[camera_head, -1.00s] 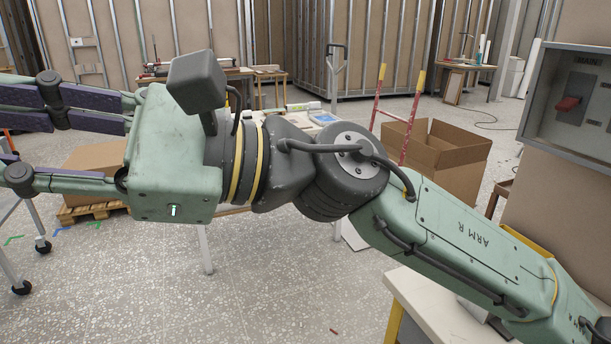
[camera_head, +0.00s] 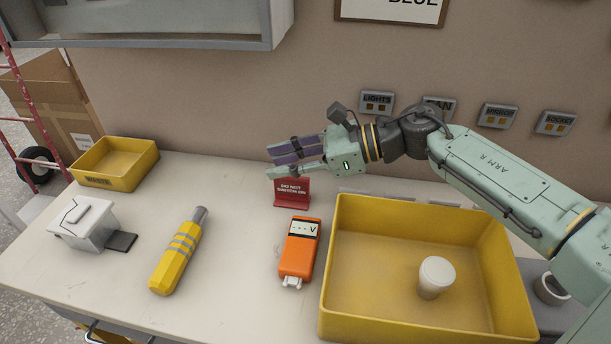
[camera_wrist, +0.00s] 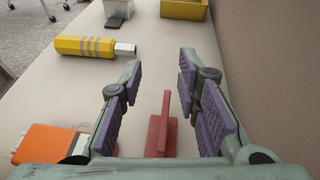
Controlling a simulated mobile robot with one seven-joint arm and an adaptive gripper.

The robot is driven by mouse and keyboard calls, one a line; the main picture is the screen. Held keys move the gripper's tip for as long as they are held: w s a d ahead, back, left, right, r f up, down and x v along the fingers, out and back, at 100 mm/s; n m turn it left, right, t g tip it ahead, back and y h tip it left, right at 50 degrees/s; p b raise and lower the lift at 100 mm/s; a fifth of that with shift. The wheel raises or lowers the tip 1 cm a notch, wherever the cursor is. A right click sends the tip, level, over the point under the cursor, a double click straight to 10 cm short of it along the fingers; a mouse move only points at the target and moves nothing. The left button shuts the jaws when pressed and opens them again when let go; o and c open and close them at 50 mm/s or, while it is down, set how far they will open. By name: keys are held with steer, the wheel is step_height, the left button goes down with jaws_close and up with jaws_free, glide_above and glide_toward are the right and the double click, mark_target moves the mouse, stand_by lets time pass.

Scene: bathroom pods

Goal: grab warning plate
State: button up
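The warning plate (camera_head: 292,191) is a small red sign with white lettering, standing upright on a red foot on the white bench near the wall. In the wrist view the red plate (camera_wrist: 162,125) is seen edge-on from above, between the two fingers and nearer the right-hand one. My gripper (camera_head: 272,162) is open, with purple pads, reaching in from the right just above and behind the plate. In the wrist view my gripper (camera_wrist: 158,75) shows a clear gap on both sides of the plate. No contact is visible.
An orange meter (camera_head: 300,250) lies just in front of the plate. A large yellow bin (camera_head: 430,325) holding a white cup (camera_head: 436,275) stands to the right. A yellow tool (camera_head: 178,252), white box (camera_head: 85,225) and yellow tray (camera_head: 115,180) are left. The wall (camera_wrist: 270,60) is close.

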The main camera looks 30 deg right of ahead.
mark_target(309, 178)
steer(key=shift+m+t+h, duration=0.4)
steer(key=shift+m+h, duration=0.3)
steer(key=shift+m, duration=0.1)
steer(key=s+d, duration=0.1)
steer(key=d, duration=0.1)
steer(key=s+d+f, duration=0.1)
steer(key=d, duration=0.1)
steer(key=s+d+f, duration=0.1)
steer(key=s+d, duration=0.1)
steer(key=shift+d+f, duration=0.2)
steer(key=shift+d, duration=0.05)
steer(key=shift+s+d+f, duration=0.1)
steer(key=shift+s+f, duration=0.05)
steer(key=shift+s, duration=0.05)
steer(key=p+x, duration=0.1)
steer(key=x, duration=0.4)
steer(key=shift+w+p, duration=0.2)
steer(key=shift+p, duration=0.2)
steer(key=p+x, duration=0.2)
steer(key=x, duration=0.2)
steer(key=shift+w+a+r+p, duration=0.1)
steer(key=shift+a+r+p, duration=0.2)
steer(key=shift+a+p, duration=0.15)
steer(key=shift+w+a+f, duration=0.3)
steer(key=shift+f, duration=0.05)
steer(key=shift+c, duration=0.4)
jaws_close()
